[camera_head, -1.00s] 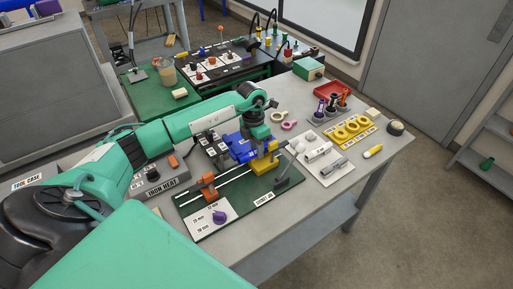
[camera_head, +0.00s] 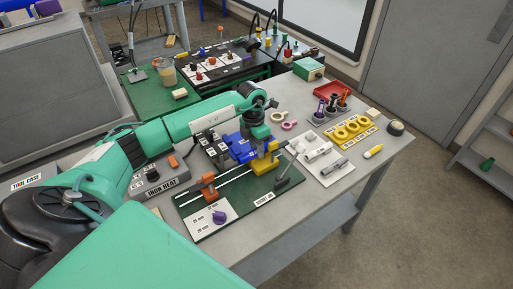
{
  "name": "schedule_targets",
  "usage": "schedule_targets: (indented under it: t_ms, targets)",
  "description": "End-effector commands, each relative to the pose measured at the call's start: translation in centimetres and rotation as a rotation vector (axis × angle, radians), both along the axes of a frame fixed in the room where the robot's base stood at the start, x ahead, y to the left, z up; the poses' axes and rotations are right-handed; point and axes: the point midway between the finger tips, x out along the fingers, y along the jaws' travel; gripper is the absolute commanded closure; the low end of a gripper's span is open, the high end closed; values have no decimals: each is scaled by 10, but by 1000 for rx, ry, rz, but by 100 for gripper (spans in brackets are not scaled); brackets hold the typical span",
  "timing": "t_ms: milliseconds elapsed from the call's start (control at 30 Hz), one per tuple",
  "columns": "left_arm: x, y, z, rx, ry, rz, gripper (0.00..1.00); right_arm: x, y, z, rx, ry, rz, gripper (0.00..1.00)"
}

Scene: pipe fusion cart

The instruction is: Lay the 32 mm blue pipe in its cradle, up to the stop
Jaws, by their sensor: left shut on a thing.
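My left gripper (camera_head: 267,152) points down over the bench jig, at the yellow block (camera_head: 262,168). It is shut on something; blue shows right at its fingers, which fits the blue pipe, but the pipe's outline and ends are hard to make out. Blue parts (camera_head: 238,147) lie just left of the gripper, and I cannot tell clamp from pipe there. The cradle and stop are largely hidden by the gripper and blue parts. The jig's green base (camera_head: 233,207) carries rails and an orange-topped block (camera_head: 208,189). My right gripper is not in view.
A dark lever (camera_head: 288,172) rises right of the yellow block. A white board with pale fittings (camera_head: 318,153), yellow rings (camera_head: 352,128) and a red tray (camera_head: 333,89) stand farther right. The iron heat box (camera_head: 160,180) is left of the jig.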

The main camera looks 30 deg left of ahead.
Motion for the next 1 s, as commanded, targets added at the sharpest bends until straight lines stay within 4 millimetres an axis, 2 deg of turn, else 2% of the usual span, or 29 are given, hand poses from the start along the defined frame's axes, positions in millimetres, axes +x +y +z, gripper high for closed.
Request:
schedule_targets:
  t_ms: [100,133,233,467,633,767,1000]
  targets:
    - [2,-1,1,-3,-7,0,95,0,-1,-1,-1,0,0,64]
    - [2,-1,1,-3,-7,0,66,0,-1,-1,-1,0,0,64]
    - [1,-1,1,-2,-5,0,47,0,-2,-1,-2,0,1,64]
    - [1,0,0,-1,-3,0,47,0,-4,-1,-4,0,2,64]
    - [2,2,12,0,-5,0,47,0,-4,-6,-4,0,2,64]
    - [4,5,36,0,-8,-1,47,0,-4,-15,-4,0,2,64]
    - [8,12,91,0,-8,-1,47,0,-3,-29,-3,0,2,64]
